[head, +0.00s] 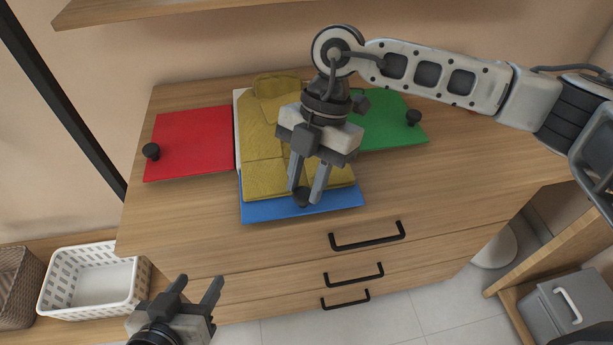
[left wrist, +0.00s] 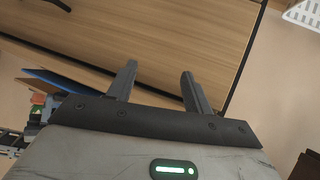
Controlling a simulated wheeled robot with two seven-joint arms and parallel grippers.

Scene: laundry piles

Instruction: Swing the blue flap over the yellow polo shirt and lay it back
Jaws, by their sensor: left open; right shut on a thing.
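The yellow polo shirt (head: 262,140) lies folded on the folding board on top of the wooden dresser. The blue flap (head: 262,211) sticks out from under the shirt's near end and lies about flat. My right gripper (head: 307,193) reaches down over the shirt and is shut on the blue flap's black knob (head: 302,200), at the flap's near edge. My right arm and gripper hide part of the shirt. My left gripper (head: 197,287) is open and empty, low in front of the dresser. Its two fingers (left wrist: 158,85) also stand apart in the left wrist view, with nothing between them.
The red flap (head: 195,140) with a black knob lies flat on the left, and the green flap (head: 390,122) lies on the right. The dresser top (head: 440,185) is clear at right. A white basket (head: 92,283) and a brown basket stand at lower left. A shelf hangs above.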

